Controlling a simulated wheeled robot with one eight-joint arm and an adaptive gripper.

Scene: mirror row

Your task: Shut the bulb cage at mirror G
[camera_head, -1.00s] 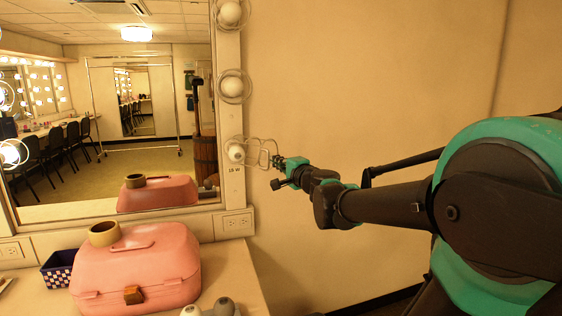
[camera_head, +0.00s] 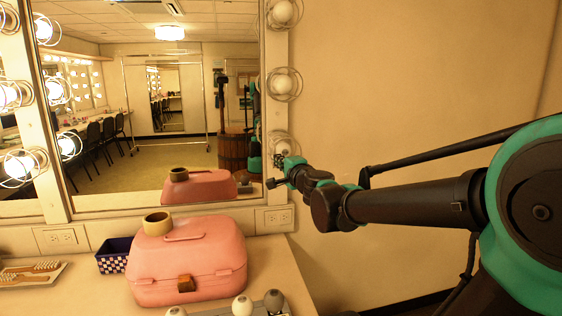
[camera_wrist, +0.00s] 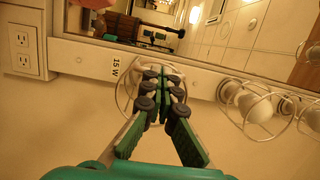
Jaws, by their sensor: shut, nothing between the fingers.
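The lowest bulb (camera_head: 281,146) on the right frame of the mirror (camera_head: 150,130) is white and unlit. Its wire cage (camera_head: 296,150) now lies around it, close to the frame. My gripper (camera_head: 279,163) is shut and empty, its tips at the lower front of this cage. In the wrist view my gripper (camera_wrist: 160,82) has its fingertips together in front of the bulb, covering most of it. A cage wire (camera_wrist: 120,88) curves out beside the fingers. Contact and whether the cage is fully latched cannot be told. No mirror letter is readable.
Two caged, unlit bulbs sit above, the nearer one (camera_head: 284,83) in its cage. A pink case (camera_head: 185,262) with a tan ring (camera_head: 157,222), a dark checked basket (camera_head: 113,255) and loose bulbs (camera_head: 242,305) stand on the counter. The wall right of the mirror is bare.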

